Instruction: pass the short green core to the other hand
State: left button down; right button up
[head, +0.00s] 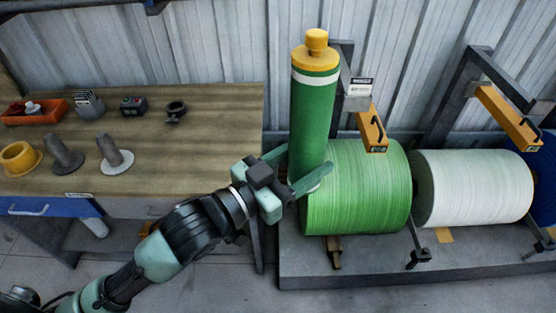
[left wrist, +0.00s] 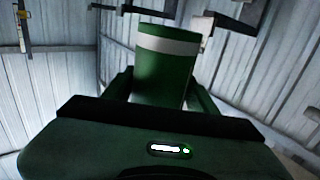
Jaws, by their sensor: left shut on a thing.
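The green core (head: 313,115) stands upright in the head view, with a white band near its top and a yellow capped end above. My left gripper (head: 298,172) is shut on its lower part, with a finger on each side. In the left wrist view the core (left wrist: 165,80) rises between the fingers, its white band showing and its lower end hidden behind the gripper body. The core is in front of the left side of the large green roll; whether they touch I cannot tell. My right gripper is in neither view.
The green roll (head: 365,190), a white roll (head: 475,187) and a blue roll (head: 545,180) sit on a grey rack to the right.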

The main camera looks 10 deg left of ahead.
pick_arm(q)
jog(key=shift+s+d+r+m+g+h, duration=0.1)
jog(key=shift+d+r+m+g+h, duration=0.2)
jog(key=shift+d+m+g+h, duration=0.25)
jog(key=shift+s+m+g+h, duration=1)
jog(key=shift+m+g+h, duration=0.15)
jog(key=shift+g+h, duration=0.1)
jog(key=shift+s+r+m+g+h, duration=0.1)
jog(key=shift+s+m+g+h, duration=0.75)
jog(key=shift+g, duration=0.7)
jog(key=shift+s+m+g+h, duration=0.55)
jog(key=shift+s+m+g, duration=0.45)
jog(key=shift+m+g, duration=0.4)
